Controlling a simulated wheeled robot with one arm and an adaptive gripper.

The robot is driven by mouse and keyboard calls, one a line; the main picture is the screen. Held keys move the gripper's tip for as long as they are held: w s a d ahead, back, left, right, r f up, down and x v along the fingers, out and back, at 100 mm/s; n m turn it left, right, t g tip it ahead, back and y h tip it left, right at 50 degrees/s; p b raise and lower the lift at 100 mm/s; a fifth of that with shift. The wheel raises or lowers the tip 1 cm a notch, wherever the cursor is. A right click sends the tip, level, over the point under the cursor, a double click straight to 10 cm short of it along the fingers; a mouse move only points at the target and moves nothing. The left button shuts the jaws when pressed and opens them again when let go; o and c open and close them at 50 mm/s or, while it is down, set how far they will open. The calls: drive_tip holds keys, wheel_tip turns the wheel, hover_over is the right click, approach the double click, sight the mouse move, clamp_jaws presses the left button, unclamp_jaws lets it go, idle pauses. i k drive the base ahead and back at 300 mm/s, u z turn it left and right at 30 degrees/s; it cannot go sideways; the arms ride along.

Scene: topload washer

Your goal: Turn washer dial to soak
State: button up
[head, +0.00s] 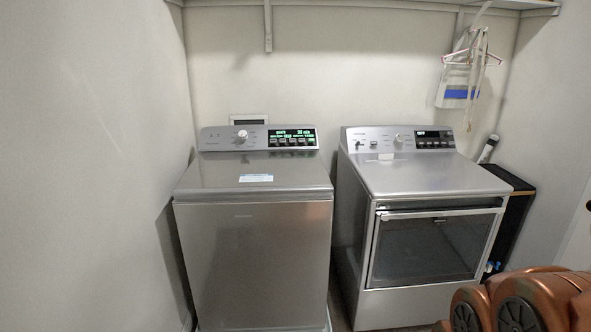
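The topload washer (253,262) is the grey machine at the left, with its lid (225,178) shut. Its round white dial (242,134) is on the left part of the back control panel (215,140). A lit green display (292,137) is right of the dial; it seems to read "30 min". The dial's markings are too small to read. My gripper is not in view; only copper-coloured links of my arm show at the bottom right, well apart from the washer.
A front-door dryer (425,187) stands right of the washer with a narrow gap between. A shelf (400,4) runs along the back wall above. Hangers and a bag (457,88) hang at the right. A black object (516,215) stands beside the dryer. The left wall is close to the washer.

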sight(243, 134)
drive_tip(key=u, duration=0.25)
drive_tip(key=i, duration=1.75)
drive_tip(key=u, duration=0.6)
